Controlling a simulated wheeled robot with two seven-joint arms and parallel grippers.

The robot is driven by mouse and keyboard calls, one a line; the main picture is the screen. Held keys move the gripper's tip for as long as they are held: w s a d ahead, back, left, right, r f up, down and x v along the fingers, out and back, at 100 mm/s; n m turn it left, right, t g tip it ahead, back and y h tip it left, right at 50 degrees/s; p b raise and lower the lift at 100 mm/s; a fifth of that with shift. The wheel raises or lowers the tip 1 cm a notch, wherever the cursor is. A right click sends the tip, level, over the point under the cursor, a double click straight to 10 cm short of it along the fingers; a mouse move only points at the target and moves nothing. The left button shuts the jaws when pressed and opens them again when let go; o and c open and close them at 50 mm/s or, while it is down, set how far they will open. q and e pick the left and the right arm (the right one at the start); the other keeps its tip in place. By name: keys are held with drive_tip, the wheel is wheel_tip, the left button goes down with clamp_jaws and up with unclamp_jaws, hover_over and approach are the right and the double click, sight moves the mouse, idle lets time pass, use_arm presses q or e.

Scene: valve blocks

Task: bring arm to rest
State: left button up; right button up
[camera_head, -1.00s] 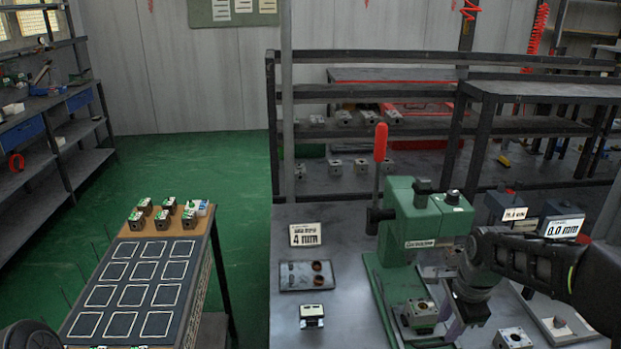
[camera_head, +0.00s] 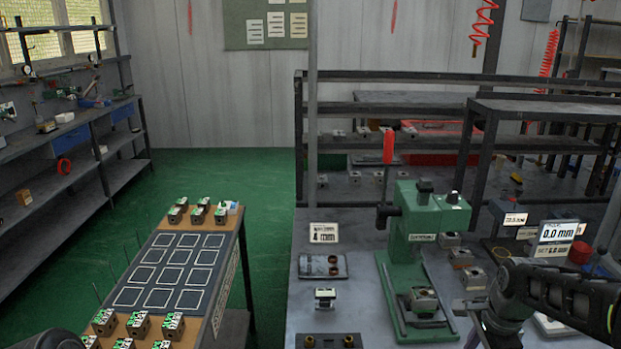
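My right arm comes in from the right edge, with its gripper (camera_head: 492,328) low at the right, beside the green press (camera_head: 425,228) and apart from it. The fingers are too dark and too close to the bottom edge to tell open from shut, and I see nothing clearly held. A valve block (camera_head: 423,299) sits on the press base, under the press head. The press's red-handled lever (camera_head: 388,148) stands upright. Of my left arm only a dark rounded part shows in the bottom left corner; its gripper is out of view.
The grey bench (camera_head: 370,328) carries a label card (camera_head: 323,233), a small plate (camera_head: 322,266), a block (camera_head: 325,297) and a gauge display (camera_head: 558,232). At left, a board with empty marked squares (camera_head: 172,271) has valve blocks at both ends. Green floor lies beyond.

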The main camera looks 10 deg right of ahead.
drive_tip(key=w+a+f+n+t, duration=0.3)
drive_tip(key=w+a+n, duration=0.2)
drive_tip(key=w+n, duration=0.15)
drive_tip(key=a+f+n+y, duration=0.2)
drive_tip(key=a+f+n, duration=0.4)
drive_tip(key=a+f, duration=0.4)
drive_tip(key=s+a+f+n+g+y, duration=0.1)
drive_tip(key=s+a+f+n+g, duration=0.1)
drive_tip(key=s+a+f, duration=0.6)
drive_tip(key=s+a+f+n+g+y, duration=0.1)
drive_tip(key=s+a+f+n+g, duration=0.1)
drive_tip(key=s+a+f, duration=0.7)
drive_tip(key=s+f, duration=0.1)
drive_tip(key=s, duration=0.5)
drive_tip(key=shift+s+f+g, duration=0.2)
drive_tip(key=shift+s+g, duration=0.2)
